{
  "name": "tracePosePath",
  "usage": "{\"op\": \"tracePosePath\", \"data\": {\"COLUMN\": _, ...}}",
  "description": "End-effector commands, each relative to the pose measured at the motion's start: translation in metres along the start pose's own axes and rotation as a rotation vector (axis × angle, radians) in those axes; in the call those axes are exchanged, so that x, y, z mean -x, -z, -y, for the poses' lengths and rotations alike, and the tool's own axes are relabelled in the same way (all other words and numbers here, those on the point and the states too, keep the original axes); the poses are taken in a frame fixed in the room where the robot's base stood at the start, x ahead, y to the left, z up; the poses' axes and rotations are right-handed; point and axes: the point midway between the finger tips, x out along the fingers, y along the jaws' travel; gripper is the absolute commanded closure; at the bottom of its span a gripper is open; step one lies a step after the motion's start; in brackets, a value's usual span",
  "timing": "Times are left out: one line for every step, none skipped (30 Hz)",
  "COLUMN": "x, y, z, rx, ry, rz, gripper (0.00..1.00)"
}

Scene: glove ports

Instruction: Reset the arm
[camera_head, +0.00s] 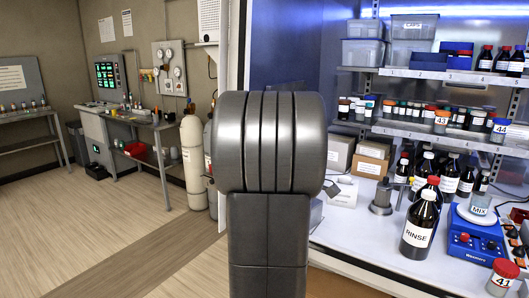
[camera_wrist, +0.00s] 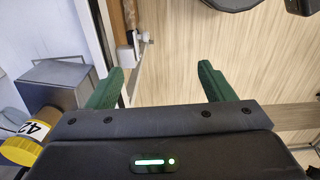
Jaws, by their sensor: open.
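My gripper (camera_wrist: 160,86) shows in the wrist view with its two green fingers spread apart and nothing between them. Behind the gap are the pale wood floor and a light upright edge of the cabinet. In the head view a large grey part of my own arm fills the middle, and the gripper itself is not visible there. A jar with a yellow lid and a label reading 42 (camera_wrist: 32,132) is at the left of the wrist view, beside the left finger and apart from it.
A lit cabinet at right holds a RINSE bottle (camera_head: 420,225), a blue stirrer (camera_head: 476,236), jar 41 (camera_head: 502,277) and shelves (camera_head: 455,77) of bottles. A grey metal box (camera_wrist: 58,82) is near the left finger. Gas cylinders (camera_head: 193,160) stand at left; the floor (camera_head: 110,230) there is clear.

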Motion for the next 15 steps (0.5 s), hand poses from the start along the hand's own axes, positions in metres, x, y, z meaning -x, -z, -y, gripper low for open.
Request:
{"op": "tracePosePath", "data": {"x": -0.008, "y": 0.005, "z": -0.001, "rx": -0.03, "ry": 0.003, "rz": 0.002, "gripper": 0.25}}
{"op": "tracePosePath", "data": {"x": -0.012, "y": 0.007, "z": -0.002, "rx": -0.05, "ry": 0.003, "rz": 0.002, "gripper": 0.25}}
{"op": "tracePosePath", "data": {"x": -0.017, "y": 0.01, "z": -0.003, "rx": -0.078, "ry": 0.003, "rz": 0.002, "gripper": 0.25}}
{"op": "tracePosePath", "data": {"x": -0.021, "y": 0.012, "z": -0.004, "rx": -0.098, "ry": 0.004, "rz": 0.002, "gripper": 0.25}}
{"op": "tracePosePath", "data": {"x": -0.025, "y": 0.015, "z": -0.004, "rx": -0.119, "ry": 0.003, "rz": 0.002, "gripper": 0.25}}
{"op": "tracePosePath", "data": {"x": -0.03, "y": 0.018, "z": -0.005, "rx": -0.146, "ry": 0.003, "rz": 0.002, "gripper": 0.25}}
{"op": "tracePosePath", "data": {"x": -0.034, "y": 0.02, "z": -0.006, "rx": -0.167, "ry": 0.004, "rz": 0.003, "gripper": 0.25}}
{"op": "tracePosePath", "data": {"x": -0.038, "y": 0.023, "z": -0.006, "rx": -0.187, "ry": 0.004, "rz": 0.003, "gripper": 0.25}}
{"op": "tracePosePath", "data": {"x": -0.043, "y": 0.026, "z": -0.007, "rx": -0.214, "ry": 0.003, "rz": 0.002, "gripper": 0.25}}
{"op": "tracePosePath", "data": {"x": -0.047, "y": 0.028, "z": -0.007, "rx": -0.234, "ry": 0.003, "rz": 0.002, "gripper": 0.25}}
{"op": "tracePosePath", "data": {"x": -0.051, "y": 0.03, "z": -0.008, "rx": -0.255, "ry": 0.004, "rz": 0.003, "gripper": 0.25}}
{"op": "tracePosePath", "data": {"x": -0.057, "y": 0.034, "z": -0.009, "rx": -0.283, "ry": 0.003, "rz": 0.003, "gripper": 0.25}}
{"op": "tracePosePath", "data": {"x": -0.06, "y": 0.036, "z": -0.009, "rx": -0.304, "ry": 0.003, "rz": 0.002, "gripper": 0.25}}
{"op": "tracePosePath", "data": {"x": -0.064, "y": 0.038, "z": -0.009, "rx": -0.324, "ry": 0.003, "rz": 0.002, "gripper": 0.25}}
{"op": "tracePosePath", "data": {"x": -0.07, "y": 0.042, "z": -0.009, "rx": -0.351, "ry": 0.003, "rz": 0.002, "gripper": 0.25}}
